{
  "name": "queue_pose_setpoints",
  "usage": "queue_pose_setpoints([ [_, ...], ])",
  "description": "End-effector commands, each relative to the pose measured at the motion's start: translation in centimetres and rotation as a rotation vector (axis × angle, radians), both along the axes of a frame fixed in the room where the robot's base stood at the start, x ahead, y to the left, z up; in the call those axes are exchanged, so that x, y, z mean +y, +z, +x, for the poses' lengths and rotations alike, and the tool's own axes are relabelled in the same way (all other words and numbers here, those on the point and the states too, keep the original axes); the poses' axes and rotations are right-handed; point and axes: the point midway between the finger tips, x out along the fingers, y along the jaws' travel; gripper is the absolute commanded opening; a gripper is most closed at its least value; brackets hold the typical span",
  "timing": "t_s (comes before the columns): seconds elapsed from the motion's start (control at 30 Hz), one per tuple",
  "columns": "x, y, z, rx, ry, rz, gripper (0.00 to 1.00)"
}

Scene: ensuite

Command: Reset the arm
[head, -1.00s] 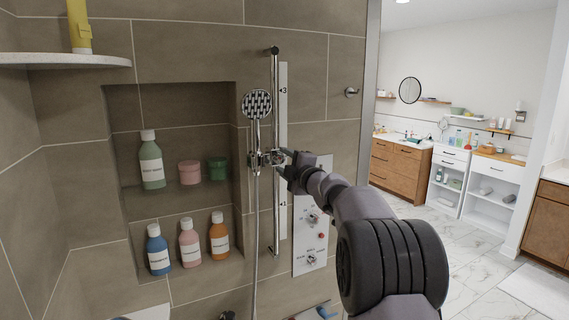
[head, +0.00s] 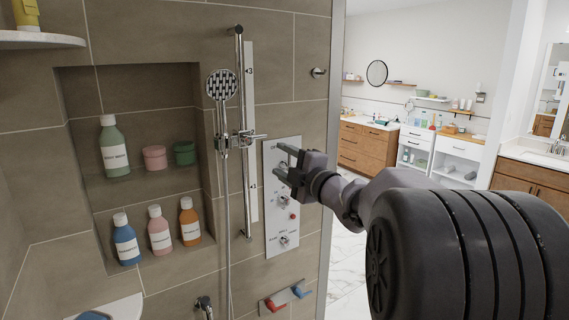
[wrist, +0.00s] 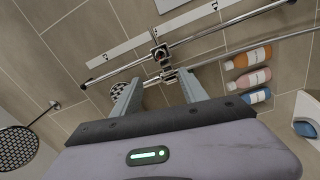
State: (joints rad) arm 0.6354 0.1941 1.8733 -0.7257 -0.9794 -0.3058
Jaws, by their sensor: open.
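My gripper (head: 284,162) is open in the head view, in front of the white control panel (head: 270,235) on the tiled shower wall. It appears empty. In the wrist view my gripper (wrist: 157,92) shows its two fingers apart, with the rail slider (wrist: 160,54) of the hand shower seen beyond the gap between them. In the head view the slider's lever (head: 248,137) lies up and left of my fingertips, with a visible gap. The hand shower (head: 222,85) hangs on the chrome rail (head: 242,190).
The wall niche (head: 75,150) at left holds several bottles and two jars. A corner shelf (head: 40,40) is at upper left. Red and blue taps (head: 285,298) sit low on the wall. Vanities (head: 368,146) stand in the room beyond, right.

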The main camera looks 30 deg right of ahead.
Motion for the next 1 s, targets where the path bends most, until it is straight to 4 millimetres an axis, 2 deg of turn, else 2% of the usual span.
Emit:
queue_pose_setpoints([
  [0.13, 0.0, -0.1, -0.8, 0.001, 0.0, 0.0, 0.51],
  [0.53, 0.1, 0.0, -0.8, 0.001, -0.006, 0.009, 0.51],
  [0.6, 0.7, 0.2, -1.2, 0.011, -0.055, 0.085, 0.51],
  [0.67, 1.9, -0.1, -2.5, 0.038, -0.147, 0.243, 0.51],
  [0.73, 4.3, -2.4, -5.8, 0.107, -0.289, 0.531, 0.51],
  [0.77, 5.7, -4.3, -7.9, 0.154, -0.352, 0.675, 0.51],
  [0.8, 7.8, -7.2, -10.7, 0.224, -0.426, 0.851, 0.51],
  [0.87, 10.8, -11.1, -14.7, 0.331, -0.516, 1.065, 0.51],
  [0.9, 13.0, -13.7, -17.3, 0.407, -0.564, 1.188, 0.51],
  [1.0, 18.4, -19.0, -23.6, 0.6, -0.671, 1.436, 0.51],
])
